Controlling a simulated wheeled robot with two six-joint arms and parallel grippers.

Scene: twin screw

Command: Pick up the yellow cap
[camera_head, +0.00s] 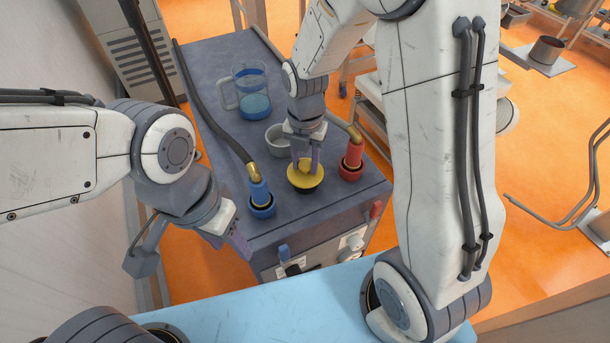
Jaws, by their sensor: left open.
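A small bowl (278,141) and a jug of blue liquid (254,99) stand behind on the cart top (215,68). A light blue surface (270,310) is at the front.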

